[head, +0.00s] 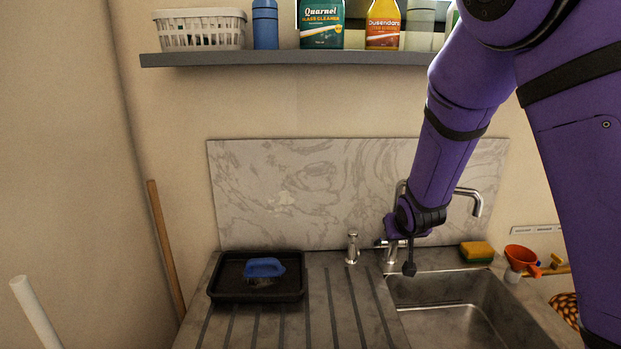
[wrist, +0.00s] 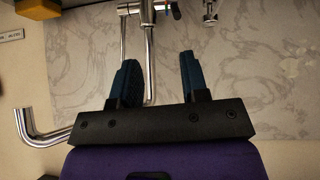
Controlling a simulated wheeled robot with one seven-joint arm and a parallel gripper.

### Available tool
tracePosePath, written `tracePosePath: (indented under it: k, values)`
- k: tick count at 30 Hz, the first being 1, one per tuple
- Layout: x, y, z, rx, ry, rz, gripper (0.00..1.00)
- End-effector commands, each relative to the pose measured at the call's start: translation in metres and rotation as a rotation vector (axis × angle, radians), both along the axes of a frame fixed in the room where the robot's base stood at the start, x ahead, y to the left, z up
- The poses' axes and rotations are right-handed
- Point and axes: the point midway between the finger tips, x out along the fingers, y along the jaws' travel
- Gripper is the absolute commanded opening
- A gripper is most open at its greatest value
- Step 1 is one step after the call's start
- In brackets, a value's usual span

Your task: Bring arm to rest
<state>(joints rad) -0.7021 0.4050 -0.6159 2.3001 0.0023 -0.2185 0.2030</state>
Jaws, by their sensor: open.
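My purple arm reaches in from the right in the head view, with my gripper end (head: 408,262) low in front of the faucet and over the sink's back left edge. In the wrist view my gripper (wrist: 158,82) shows two blue fingers apart, with nothing held between them. The chrome faucet (wrist: 149,60) stands behind the fingers in that view. Its curved spout (head: 476,201) also shows in the head view. I cannot tell from these views whether the gripper touches the faucet.
A black tray (head: 225,294) with a blue-handled brush (head: 264,267) lies on the left of the drainboard (head: 345,315). The sink (head: 470,315) looks empty. A sponge (head: 477,251) and an orange funnel (head: 521,258) sit right. A loaded shelf (head: 290,59) hangs above.

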Motion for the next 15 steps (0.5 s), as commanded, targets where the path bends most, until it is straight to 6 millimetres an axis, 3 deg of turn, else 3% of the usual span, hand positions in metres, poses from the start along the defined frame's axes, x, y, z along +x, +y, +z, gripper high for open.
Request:
tracePosePath:
  k: [15]
  values:
    - [-0.099, -0.035, 0.106, 0.187, 0.159, -0.028, 0.41]
